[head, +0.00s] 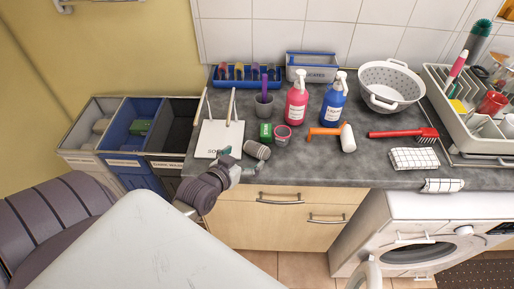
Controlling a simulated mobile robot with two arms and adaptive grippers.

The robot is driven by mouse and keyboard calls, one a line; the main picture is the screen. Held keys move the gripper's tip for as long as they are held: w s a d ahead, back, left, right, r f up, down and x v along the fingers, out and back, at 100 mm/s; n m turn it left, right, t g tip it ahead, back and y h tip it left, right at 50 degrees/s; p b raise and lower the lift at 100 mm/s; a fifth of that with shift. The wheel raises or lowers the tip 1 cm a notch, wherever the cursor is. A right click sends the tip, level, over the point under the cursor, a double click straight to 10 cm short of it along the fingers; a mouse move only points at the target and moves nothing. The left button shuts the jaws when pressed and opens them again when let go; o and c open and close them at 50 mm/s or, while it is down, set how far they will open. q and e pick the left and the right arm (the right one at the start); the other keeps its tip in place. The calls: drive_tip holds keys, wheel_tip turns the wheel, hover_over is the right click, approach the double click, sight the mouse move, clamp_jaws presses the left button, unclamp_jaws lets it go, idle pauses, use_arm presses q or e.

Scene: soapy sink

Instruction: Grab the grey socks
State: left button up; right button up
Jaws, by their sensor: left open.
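The grey socks (257,150) appear as a striped grey roll lying on the dark countertop, just right of a white board (208,143) whose label is only partly readable. My left gripper (237,163) comes in from the lower left at the counter's front edge. Its jaws are open, with the fingertips just left of and in front of the roll. Whether a fingertip touches the roll I cannot tell. My right gripper is not in view.
Pink (297,100) and blue (333,103) bottles stand behind. Sorting bins (125,165) stand left, a washing machine (400,235) lower right.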

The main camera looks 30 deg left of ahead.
sight(258, 145)
use_arm(q)
drive_tip(key=x, duration=0.3)
drive_tip(key=shift+r, duration=0.1)
drive_tip(key=shift+w, duration=0.2)
drive_tip(key=shift+w+p, duration=0.25)
drive_tip(key=shift+p, duration=0.05)
drive_tip(key=x, duration=0.1)
drive_tip(key=p+x, duration=0.1)
drive_tip(key=x, duration=0.2)
drive_tip(key=shift+w+r+p, duration=0.15)
drive_tip(key=shift+w+p, duration=0.15)
drive_tip(key=shift+w, duration=0.3)
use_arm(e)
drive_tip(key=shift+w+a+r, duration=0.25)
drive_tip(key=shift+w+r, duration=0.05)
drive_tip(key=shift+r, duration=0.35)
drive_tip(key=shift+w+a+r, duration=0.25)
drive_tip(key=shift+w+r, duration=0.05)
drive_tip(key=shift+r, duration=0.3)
use_arm(q)
drive_tip(key=shift+s, duration=0.1)
drive_tip(key=shift+c, duration=0.7)
drive_tip(key=c, duration=0.8)
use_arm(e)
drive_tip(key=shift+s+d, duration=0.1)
